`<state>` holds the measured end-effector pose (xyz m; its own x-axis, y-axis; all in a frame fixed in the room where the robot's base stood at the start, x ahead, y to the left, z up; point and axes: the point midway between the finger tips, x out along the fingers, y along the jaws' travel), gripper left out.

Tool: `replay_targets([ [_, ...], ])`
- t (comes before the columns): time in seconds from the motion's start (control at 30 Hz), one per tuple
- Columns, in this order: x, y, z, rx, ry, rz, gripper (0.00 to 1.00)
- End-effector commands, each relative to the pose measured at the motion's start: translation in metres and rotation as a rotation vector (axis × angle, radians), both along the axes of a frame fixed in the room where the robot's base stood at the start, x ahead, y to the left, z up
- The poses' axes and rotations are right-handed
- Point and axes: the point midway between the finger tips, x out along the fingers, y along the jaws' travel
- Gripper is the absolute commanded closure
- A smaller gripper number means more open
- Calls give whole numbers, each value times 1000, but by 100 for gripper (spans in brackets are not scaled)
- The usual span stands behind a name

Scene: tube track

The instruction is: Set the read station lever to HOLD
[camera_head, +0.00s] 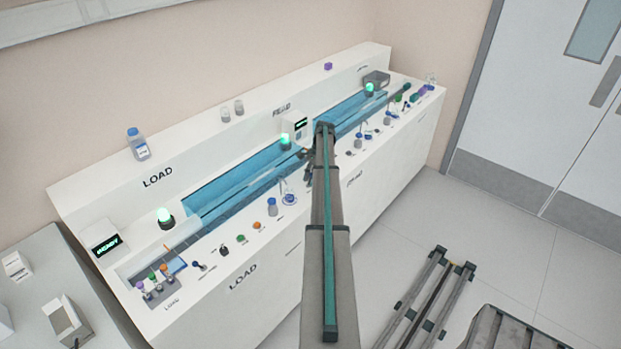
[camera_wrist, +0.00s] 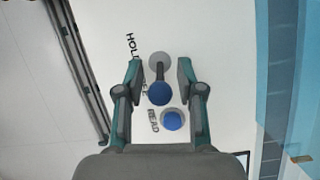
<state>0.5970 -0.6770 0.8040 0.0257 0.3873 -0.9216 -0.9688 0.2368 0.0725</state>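The read station lever (camera_wrist: 159,92) has a blue ball knob, a dark stem and a round grey base, seen in the wrist view. Its knob leans toward the bottom of the picture, away from the HOLD word (camera_wrist: 131,46) and beside a second word that is partly covered by a finger. My gripper (camera_wrist: 160,78) is open, with one finger on each side of the lever. I see gaps between the fingers and the knob. In the head view my arm hides the lever, and the gripper tip (camera_head: 313,155) is mostly covered.
A blue button (camera_wrist: 172,120) beside the word READ sits just below the knob in the wrist view. The blue track (camera_head: 235,180) runs behind. The floor at right (camera_head: 500,255) is partly clear.

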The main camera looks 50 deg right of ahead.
Motion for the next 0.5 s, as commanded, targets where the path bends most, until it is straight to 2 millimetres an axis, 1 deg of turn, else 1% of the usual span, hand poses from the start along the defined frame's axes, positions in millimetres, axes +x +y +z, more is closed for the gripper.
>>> replay_targets([
  [0.2,0,0,-1,0,0,0,62],
  [0.43,0,0,0,0,0,0,100],
  [0.5,0,0,0,0,0,0,100],
])
